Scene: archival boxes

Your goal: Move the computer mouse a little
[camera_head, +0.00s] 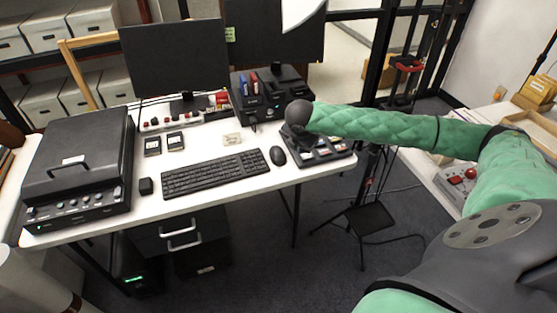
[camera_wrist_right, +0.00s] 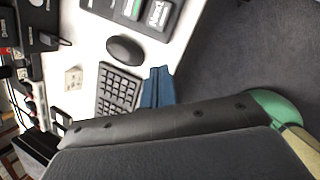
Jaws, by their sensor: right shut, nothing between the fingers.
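The black computer mouse (camera_head: 278,155) lies on the white desk, just right of the keyboard (camera_head: 216,173). In the right wrist view the mouse (camera_wrist_right: 125,49) is whole and unobstructed, above the keyboard (camera_wrist_right: 118,88). My right gripper (camera_wrist_right: 159,72) shows there as two blue fingers pressed together with nothing between them. Its tips point toward the mouse's side and appear apart from it. In the head view my right arm reaches in from the right, its dark wrist end over the desk's right part; the fingers cannot be made out there. My left gripper is not in view.
A black control panel (camera_head: 322,151) stands right of the mouse. A small cream block (camera_head: 232,139) lies behind the keyboard. Monitors (camera_head: 176,58) and a dock with red and blue items (camera_head: 262,92) stand behind. A large black case (camera_head: 78,165) fills the left. The desk's front edge is near.

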